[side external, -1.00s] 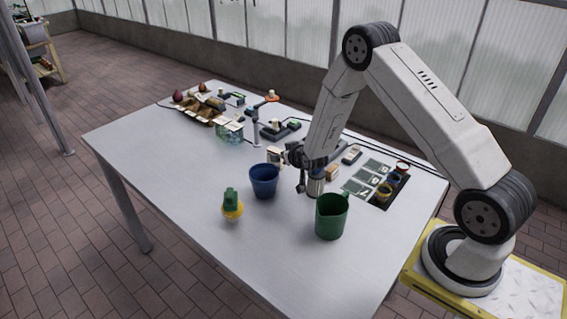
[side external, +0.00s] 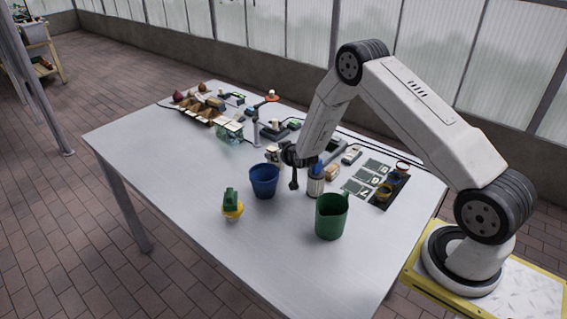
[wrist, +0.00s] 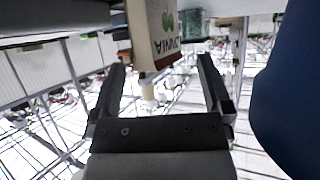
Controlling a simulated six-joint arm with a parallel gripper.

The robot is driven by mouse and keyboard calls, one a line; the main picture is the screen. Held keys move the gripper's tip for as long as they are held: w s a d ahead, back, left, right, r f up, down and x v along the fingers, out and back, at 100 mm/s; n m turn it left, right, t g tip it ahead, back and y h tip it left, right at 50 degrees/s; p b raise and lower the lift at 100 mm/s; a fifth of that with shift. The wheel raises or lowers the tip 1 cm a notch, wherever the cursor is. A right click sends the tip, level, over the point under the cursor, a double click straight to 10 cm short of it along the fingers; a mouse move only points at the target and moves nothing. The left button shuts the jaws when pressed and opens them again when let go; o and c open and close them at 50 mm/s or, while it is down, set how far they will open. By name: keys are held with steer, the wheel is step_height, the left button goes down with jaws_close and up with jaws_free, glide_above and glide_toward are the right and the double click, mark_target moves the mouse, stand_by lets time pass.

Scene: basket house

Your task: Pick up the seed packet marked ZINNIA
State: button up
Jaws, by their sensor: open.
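The seed packet marked ZINNIA (wrist: 153,28) is pale with dark lettering and a green leaf print. It appears upside down in the wrist view, just beyond my fingertips and roughly between them. My gripper (wrist: 160,64) is open, with nothing between its fingers.
A tin with a blue item (side external: 316,184) and a green jug (side external: 331,216) are to the right. The table's left front is clear.

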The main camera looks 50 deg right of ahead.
steer(key=shift+x, duration=1.25)
steer(key=shift+c, duration=0.2)
jaws_close()
